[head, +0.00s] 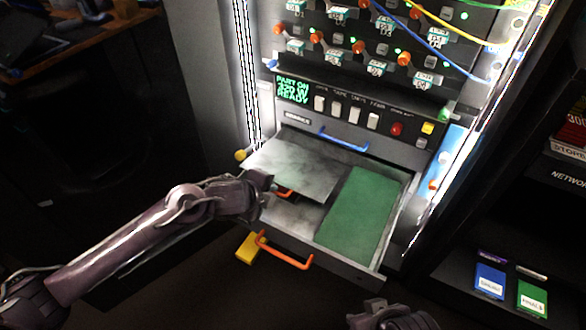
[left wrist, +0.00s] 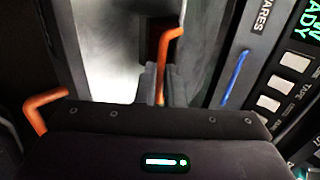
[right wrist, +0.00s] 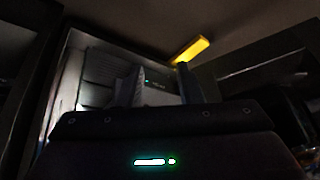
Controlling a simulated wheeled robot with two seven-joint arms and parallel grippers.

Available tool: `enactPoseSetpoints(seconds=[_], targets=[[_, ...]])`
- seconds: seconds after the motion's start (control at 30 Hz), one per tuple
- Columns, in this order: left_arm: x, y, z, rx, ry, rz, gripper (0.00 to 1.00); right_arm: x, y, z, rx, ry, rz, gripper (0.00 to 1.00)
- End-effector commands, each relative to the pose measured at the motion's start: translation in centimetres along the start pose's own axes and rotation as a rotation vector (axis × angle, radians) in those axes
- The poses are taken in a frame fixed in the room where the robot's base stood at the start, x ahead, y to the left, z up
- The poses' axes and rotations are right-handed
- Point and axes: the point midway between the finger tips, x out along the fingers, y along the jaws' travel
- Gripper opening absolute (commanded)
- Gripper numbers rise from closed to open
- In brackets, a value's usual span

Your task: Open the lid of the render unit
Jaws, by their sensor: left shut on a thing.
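The render unit is pulled out like a drawer below the control panel, with an orange front handle (head: 285,252). Its grey lid (head: 292,165) is tilted up on the left side, and a grey recess (head: 298,213) shows beneath its near edge. A flat green panel (head: 358,212) covers the right side. My left gripper (head: 270,188) is at the lid's near edge, shut on the small orange lid handle (head: 286,193). The handle stands between its fingers in the left wrist view (left wrist: 162,75). My right gripper (right wrist: 155,88) is open and empty, low in front of the drawer.
A blue handle (head: 343,138) sits on the closed front behind the drawer. The panel above has white switches (head: 337,109), a red button (head: 397,129) and a green display (head: 293,88). A yellow block (head: 249,246) is by the drawer's front left. Cables hang higher up.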

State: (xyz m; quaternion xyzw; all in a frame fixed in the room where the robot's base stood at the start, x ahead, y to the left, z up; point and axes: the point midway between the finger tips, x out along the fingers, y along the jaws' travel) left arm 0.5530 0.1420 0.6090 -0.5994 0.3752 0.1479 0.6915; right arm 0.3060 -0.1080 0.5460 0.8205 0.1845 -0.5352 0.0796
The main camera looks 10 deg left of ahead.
Motion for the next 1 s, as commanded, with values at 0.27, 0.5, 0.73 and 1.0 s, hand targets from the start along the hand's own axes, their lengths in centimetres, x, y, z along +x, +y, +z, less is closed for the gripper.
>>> enactPoseSetpoints(seconds=[0.27,0.5,0.73,1.0], targets=[[-0.2,-0.4,0.1,-0.001,-0.001,-0.001,0.0,-0.3,0.0,-0.1,0.0,0.0,0.0,0.33],[-1.1,-1.8,0.1,-0.001,-0.002,-0.002,0.0,-1.9,-0.1,-0.8,0.0,0.0,0.0,0.33],[-1.7,-2.8,0.1,-0.001,-0.001,-0.001,0.0,-2.9,-0.2,-1.3,0.0,0.0,0.0,0.33],[-1.6,-2.7,0.1,-0.001,-0.001,0.0,0.0,-2.8,-0.2,-1.3,0.0,0.0,0.0,0.33]])
